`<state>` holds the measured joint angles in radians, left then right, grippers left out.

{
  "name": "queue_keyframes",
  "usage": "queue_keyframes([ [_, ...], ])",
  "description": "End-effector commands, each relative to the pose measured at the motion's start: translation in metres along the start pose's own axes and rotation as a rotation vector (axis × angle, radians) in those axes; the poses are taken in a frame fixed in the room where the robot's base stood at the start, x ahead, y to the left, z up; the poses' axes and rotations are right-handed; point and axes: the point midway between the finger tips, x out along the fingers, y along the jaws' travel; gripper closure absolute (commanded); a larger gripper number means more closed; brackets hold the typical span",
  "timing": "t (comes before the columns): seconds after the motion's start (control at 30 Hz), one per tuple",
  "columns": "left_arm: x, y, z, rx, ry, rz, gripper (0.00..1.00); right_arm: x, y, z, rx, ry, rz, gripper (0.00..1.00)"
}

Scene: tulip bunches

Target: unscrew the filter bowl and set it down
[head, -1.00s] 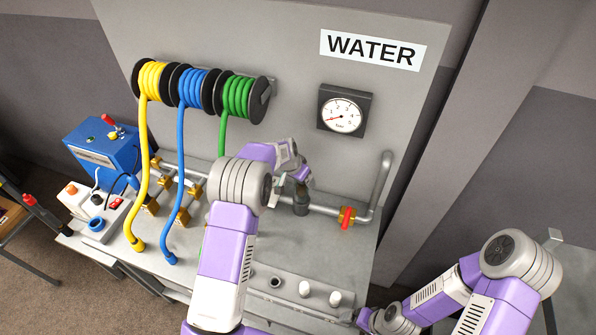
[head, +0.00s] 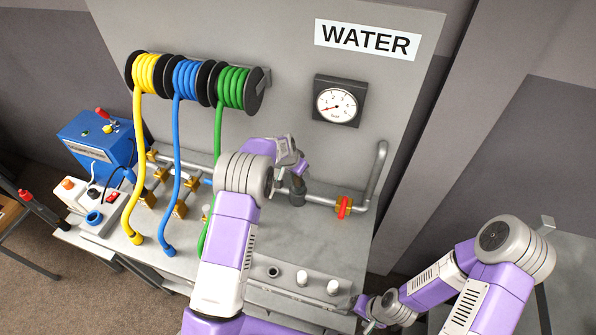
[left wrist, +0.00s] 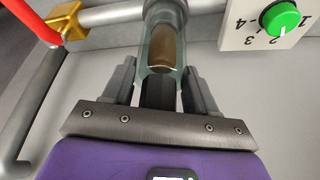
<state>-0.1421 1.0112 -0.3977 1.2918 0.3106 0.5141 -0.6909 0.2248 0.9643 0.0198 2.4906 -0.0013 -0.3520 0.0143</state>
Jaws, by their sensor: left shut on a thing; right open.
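The filter bowl (left wrist: 178,75) is a clear greenish cup with a brown cartridge inside, below the dark filter head (left wrist: 166,10) on the grey pipe in the left wrist view. My left gripper (left wrist: 158,78) has one finger on each side of the bowl and is shut on it. In the head view my left forearm and wrist largely hide the bowl; a dark grey part of the filter (head: 297,197) shows on the pipe. My right gripper (head: 366,308) is open, low by the bench's front right corner, and partly hidden by its own arm.
A red-handled valve (head: 343,207) sits on the pipe right of the filter. Yellow, blue and green hoses hang at left. A green knob (left wrist: 281,18) is near the left gripper.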

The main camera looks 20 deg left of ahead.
Motion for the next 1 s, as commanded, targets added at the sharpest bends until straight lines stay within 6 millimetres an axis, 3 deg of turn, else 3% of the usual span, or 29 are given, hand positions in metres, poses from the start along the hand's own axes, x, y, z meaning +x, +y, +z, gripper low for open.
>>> queue_keyframes([
  [0.23,-0.001,0.001,-0.002,-0.040,0.002,-0.019,0.76,-0.003,-0.001,0.000,0.000,0.000,0.000,0.11],
  [0.6,-0.003,0.002,-0.003,-0.378,0.003,-0.160,0.76,-0.021,-0.008,0.001,0.000,0.000,0.000,0.11],
  [1.0,-0.002,0.001,-0.003,-0.423,0.007,-0.176,0.76,-0.021,-0.008,0.001,0.000,0.000,0.000,0.11],
])
